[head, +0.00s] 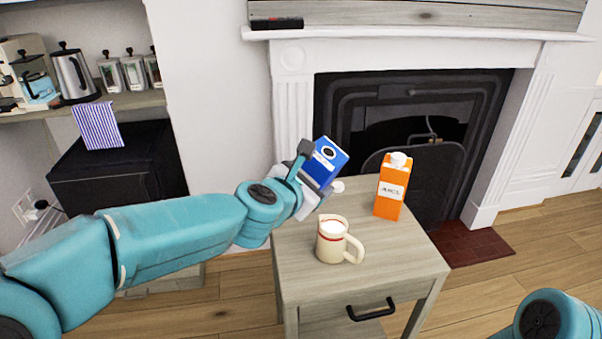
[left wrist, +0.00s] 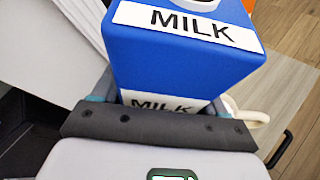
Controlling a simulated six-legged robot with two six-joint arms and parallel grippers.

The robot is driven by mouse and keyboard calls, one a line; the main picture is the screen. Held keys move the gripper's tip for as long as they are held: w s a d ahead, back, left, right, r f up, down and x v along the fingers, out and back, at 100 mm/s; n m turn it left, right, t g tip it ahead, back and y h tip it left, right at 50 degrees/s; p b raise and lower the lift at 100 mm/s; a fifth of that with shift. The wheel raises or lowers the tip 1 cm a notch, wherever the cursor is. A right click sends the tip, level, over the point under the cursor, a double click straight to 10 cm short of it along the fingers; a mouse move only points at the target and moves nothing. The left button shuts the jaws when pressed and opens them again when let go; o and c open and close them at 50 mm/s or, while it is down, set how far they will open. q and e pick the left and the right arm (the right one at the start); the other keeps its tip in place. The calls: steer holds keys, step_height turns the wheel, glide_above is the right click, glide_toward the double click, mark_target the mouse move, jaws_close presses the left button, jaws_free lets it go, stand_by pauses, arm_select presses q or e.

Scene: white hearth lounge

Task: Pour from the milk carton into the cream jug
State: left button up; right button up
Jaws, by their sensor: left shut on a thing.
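The blue milk carton (head: 326,160) is held in the air, tilted, above the back left of the small table. My left gripper (head: 313,177) is shut on it. A small white round shape at its lower right looks like its cap. In the left wrist view the milk carton (left wrist: 185,60) shows its MILK labels between the fingers (left wrist: 160,108). The cream jug (head: 330,245), with red bands and a handle on its right, stands upright on the table, below and apart from the carton. Its inside looks white; I cannot tell whether that is liquid. My right gripper is out of view.
An orange carton (head: 391,190) with a white cap stands upright on the table (head: 300,275), behind and right of the jug. The table's front and right parts are clear. The fireplace (head: 420,150) is behind. A shelf with a kettle (head: 76,75) and canisters is at far left.

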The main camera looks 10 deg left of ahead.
arm_select(q)
steer(key=d+n, duration=0.1)
steer(key=s+d+n+g+h, duration=0.1)
steer(key=d+n+h+b, duration=0.1)
steer(key=shift+s+d+f+n+g, duration=0.1)
steer(key=shift+s+f+n+g, duration=0.15)
steer(key=shift+s+n+g, duration=0.1)
steer(key=shift+r, duration=0.15)
step_height(320, 180, up, 4)
steer(key=p, duration=0.4)
stand_by(0.4)
